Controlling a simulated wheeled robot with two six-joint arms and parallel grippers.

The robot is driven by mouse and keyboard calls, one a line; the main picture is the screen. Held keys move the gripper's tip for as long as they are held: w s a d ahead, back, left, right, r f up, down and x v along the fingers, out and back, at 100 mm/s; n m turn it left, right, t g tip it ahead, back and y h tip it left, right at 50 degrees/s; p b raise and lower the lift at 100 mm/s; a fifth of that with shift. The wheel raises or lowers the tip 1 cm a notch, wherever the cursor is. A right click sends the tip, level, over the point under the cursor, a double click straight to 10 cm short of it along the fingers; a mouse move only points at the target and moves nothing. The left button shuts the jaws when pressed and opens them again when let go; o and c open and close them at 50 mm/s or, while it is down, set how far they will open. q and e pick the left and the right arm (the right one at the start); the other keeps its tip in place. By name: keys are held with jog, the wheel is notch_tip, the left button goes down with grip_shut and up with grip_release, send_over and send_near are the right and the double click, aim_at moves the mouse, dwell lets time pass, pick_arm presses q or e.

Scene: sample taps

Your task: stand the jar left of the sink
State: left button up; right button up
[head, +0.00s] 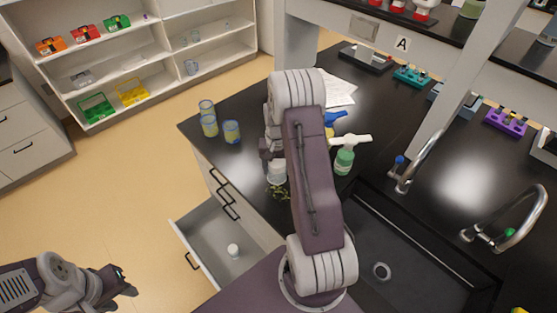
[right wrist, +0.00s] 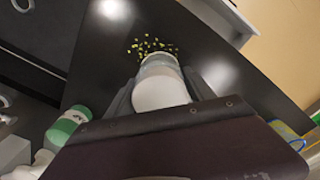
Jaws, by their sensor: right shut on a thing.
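The jar (head: 277,172) is pale with a white top, held in my right gripper (head: 272,155) over the black counter, left of the black sink (head: 415,270). In the right wrist view the jar (right wrist: 160,85) sits between the two fingers of my right gripper (right wrist: 155,90), which is shut on it. Whether its base touches the counter is unclear. Yellow-green specks (head: 278,192) show at its foot, and also in the right wrist view (right wrist: 152,46). My right arm hides part of the counter and sink edge. My left gripper (head: 125,280) is empty, apart from everything, and looks open.
A green bottle (head: 344,160) with a white top and a blue-topped bottle (head: 334,118) stand right of the jar. Several yellow-blue beakers (head: 208,124) stand near the counter's left corner. An open drawer (head: 210,236) juts out below, holding a small white item (head: 233,250). Two taps (head: 425,160) edge the sink.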

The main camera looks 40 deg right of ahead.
jog(key=w+d+f+p, duration=0.1)
jog(key=w+d+f, duration=0.1)
jog(key=d+f, duration=0.1)
jog(key=shift+w, duration=0.2)
notch_tip(320, 180, down, 3)
jog(key=shift+r+p, duration=0.1)
jog(key=shift+p, duration=0.55)
jog(key=shift+w+d+f, duration=0.15)
jog(key=shift+w+f, duration=0.05)
jog(key=shift+f, duration=0.2)
jog(key=o, duration=1.4)
jog(key=shift+s, duration=0.15)
jog(key=shift+f, duration=0.1)
